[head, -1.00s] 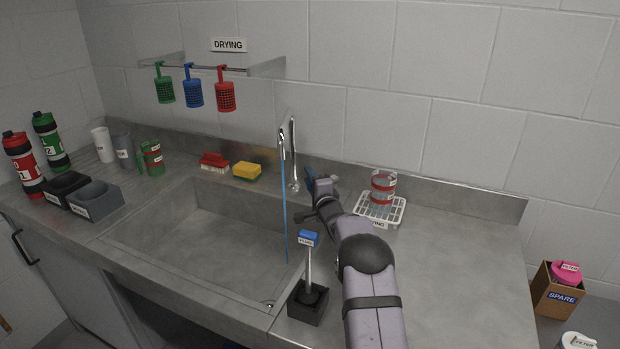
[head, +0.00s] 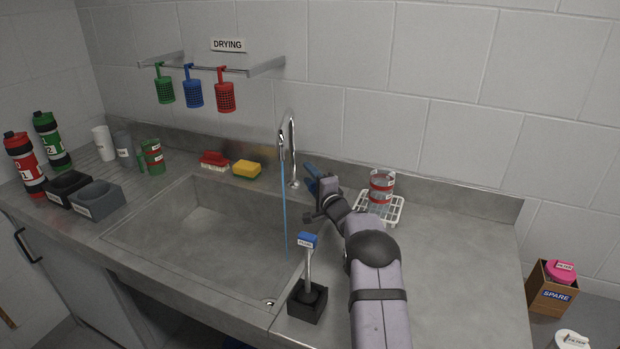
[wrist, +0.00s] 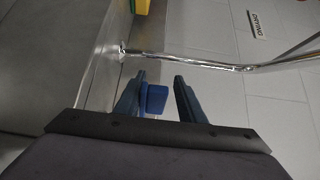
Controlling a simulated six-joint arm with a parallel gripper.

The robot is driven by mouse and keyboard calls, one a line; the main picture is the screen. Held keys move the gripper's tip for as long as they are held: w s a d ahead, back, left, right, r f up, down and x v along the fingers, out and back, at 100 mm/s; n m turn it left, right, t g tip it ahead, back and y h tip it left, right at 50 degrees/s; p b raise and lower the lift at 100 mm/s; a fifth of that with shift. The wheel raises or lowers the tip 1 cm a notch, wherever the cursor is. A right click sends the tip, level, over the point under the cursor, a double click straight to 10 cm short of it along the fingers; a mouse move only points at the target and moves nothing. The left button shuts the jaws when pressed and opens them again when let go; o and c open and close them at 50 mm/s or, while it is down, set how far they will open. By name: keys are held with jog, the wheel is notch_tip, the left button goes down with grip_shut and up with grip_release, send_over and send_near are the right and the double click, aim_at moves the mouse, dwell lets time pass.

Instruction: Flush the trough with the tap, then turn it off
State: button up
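The tap (head: 292,150) is a chrome curved spout at the back edge of the trough (head: 205,235). A thin blue stream of water (head: 284,215) runs from its mouth into the trough's right side. My gripper (head: 313,180) is just right of the tap's base. In the wrist view, my gripper (wrist: 160,76) has its two dark blue fingers apart. A small blue block (wrist: 154,98), seemingly the tap's lever, shows between them, close to the left finger and clear of the right one. The tap's spout (wrist: 190,65) crosses beyond the fingertips. In the head view the block cannot be told from the fingers.
A blue-topped handle (head: 308,241) stands in a black holder (head: 307,303) beside my arm. A white rack (head: 392,210) with a red-banded clear cup (head: 381,190) is right of my gripper. A yellow sponge (head: 247,169) and red brush (head: 214,160) lie behind the trough.

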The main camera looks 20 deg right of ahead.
jog(key=shift+s+f, duration=0.1)
jog(key=shift+f, duration=0.1)
jog(key=shift+s, duration=0.1)
jog(key=shift+s+d, duration=0.1)
jog(key=shift+s, duration=0.8)
jog(key=shift+s+r+b, duration=0.1)
jog(key=shift+s+b, duration=0.65)
jog(key=shift+s, duration=1.85)
jog(key=shift+b, duration=0.45)
dwell(3.7)
